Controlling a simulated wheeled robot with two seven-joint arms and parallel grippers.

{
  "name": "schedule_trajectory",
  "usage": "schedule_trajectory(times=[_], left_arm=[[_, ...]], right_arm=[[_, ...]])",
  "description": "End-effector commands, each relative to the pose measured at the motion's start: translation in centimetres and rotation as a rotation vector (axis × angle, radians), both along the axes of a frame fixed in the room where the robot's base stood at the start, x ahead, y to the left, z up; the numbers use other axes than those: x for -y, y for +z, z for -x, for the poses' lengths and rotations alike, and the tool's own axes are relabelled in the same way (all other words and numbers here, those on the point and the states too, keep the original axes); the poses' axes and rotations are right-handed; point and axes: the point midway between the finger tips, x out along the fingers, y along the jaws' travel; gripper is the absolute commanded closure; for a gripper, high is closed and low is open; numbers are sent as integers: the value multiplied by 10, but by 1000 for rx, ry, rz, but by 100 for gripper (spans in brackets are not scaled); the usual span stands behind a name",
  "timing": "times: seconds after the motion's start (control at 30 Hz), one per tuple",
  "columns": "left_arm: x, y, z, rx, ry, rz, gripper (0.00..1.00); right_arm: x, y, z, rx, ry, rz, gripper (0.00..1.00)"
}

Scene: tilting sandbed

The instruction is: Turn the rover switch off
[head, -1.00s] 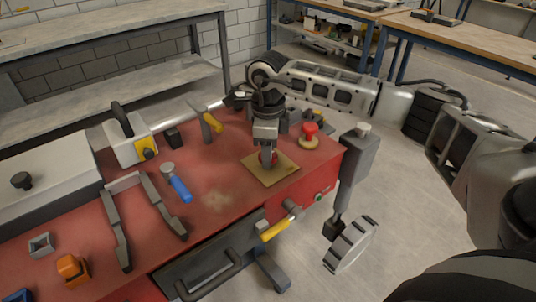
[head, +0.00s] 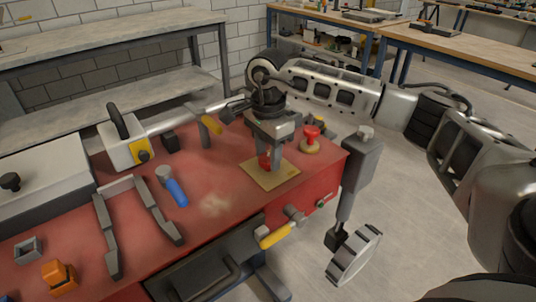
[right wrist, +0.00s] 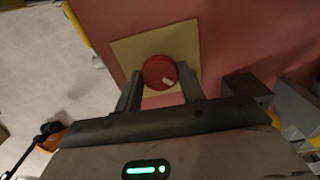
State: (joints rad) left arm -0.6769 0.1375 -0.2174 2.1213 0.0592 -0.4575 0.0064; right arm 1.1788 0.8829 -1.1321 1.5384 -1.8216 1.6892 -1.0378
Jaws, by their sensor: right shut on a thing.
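A round red knob (head: 265,162) with a white mark sits on a tan square plate (head: 283,180) on the red bench top. In the right wrist view the knob (right wrist: 158,72) lies between my two fingertips, and its white mark is toward the lower right. The tan plate (right wrist: 126,50) shows behind it. My right gripper (head: 271,162) points down and is shut on the knob. In the head view its fingers partly hide the knob. My left gripper is in neither view.
A red mushroom-shaped button (head: 311,136) stands just right of the gripper. A yellow-handled valve (head: 277,235) sticks out of the bench front. A blue-handled tool (head: 175,190), a grey forked bracket (head: 108,240) and an orange block (head: 58,277) lie to the left.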

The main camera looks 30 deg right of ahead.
Motion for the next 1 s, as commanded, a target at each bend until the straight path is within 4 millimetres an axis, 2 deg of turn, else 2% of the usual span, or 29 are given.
schedule_trajectory(times=[0.6,0.63,0.7,1.0], left_arm=[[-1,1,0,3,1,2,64],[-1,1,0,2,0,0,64],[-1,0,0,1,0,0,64],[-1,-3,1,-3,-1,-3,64]], right_arm=[[0,3,-1,7,43,-2,83],[0,3,-1,7,43,-2,55],[0,2,-1,7,42,-1,39],[0,2,-1,3,41,-1,39]])
